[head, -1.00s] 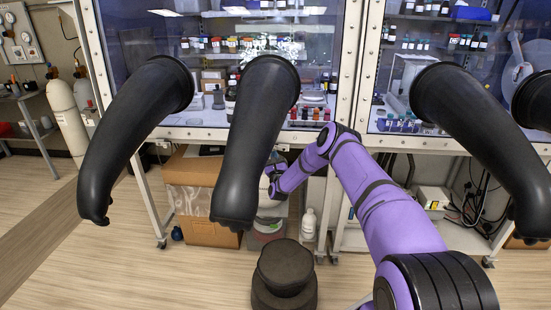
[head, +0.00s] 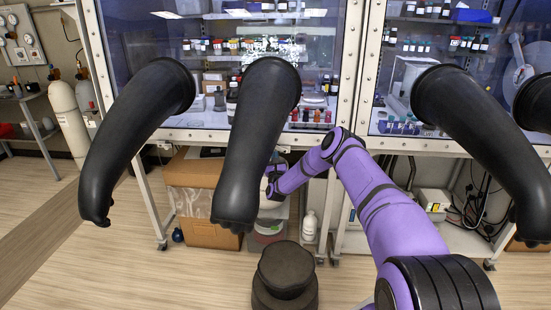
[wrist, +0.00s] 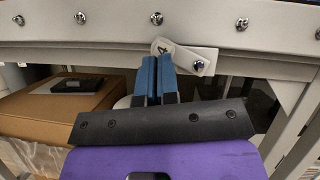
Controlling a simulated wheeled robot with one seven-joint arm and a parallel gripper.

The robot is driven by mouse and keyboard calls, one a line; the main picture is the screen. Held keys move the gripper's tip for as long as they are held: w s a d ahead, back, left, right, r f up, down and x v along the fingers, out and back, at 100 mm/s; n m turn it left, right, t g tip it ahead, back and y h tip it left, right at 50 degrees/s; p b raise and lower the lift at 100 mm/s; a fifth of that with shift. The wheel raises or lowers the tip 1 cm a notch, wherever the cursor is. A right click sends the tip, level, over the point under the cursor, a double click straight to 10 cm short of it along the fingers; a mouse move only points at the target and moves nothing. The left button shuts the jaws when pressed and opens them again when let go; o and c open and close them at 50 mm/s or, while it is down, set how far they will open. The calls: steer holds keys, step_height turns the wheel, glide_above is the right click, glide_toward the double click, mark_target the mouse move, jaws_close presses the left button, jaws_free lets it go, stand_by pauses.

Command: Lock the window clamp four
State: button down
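A pale clamp (wrist: 198,62) sits on the underside of the window frame in the wrist view. It has a light plate with a dark bolt and a rounded lever end at the left. No number is readable on it. My gripper (wrist: 157,60) has two blue fingers side by side, with their tips at the lever end. They look shut; whether they touch the lever, I cannot tell.
Black gloves (head: 255,150) (head: 130,140) (head: 480,150) hang from the window ports (head: 215,60). A cardboard box (head: 195,195) stands under the bench; it also shows in the wrist view (wrist: 50,115). A black stool (head: 285,275) and white bottle (head: 310,226) stand nearby.

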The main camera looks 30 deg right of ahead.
mark_target(278, 149)
steer(key=shift+w+d+r, duration=0.1)
steer(key=shift+r, duration=0.55)
steer(key=shift+w+d+r, duration=0.1)
steer(key=shift+r, duration=0.85)
steer(key=shift+d+r, duration=0.1)
steer(key=shift+r, duration=0.2)
steer(key=shift+s+d+r+m+h, duration=0.15)
steer(key=shift+m+h, duration=0.25)
steer(key=shift+m, duration=0.25)
steer(key=shift+d+r+m+h, duration=0.15)
steer(key=shift+m+h, duration=0.25)
steer(key=shift+m, duration=0.25)
steer(key=shift+a, duration=0.1)
steer(key=shift+s+f+g, duration=0.1)
steer(key=shift+f+g, duration=0.1)
steer(key=shift+g, duration=0.1)
steer(key=shift+s+f, duration=0.1)
steer(key=shift+s, duration=0.05)
stand_by(1.1)
stand_by(1.4)
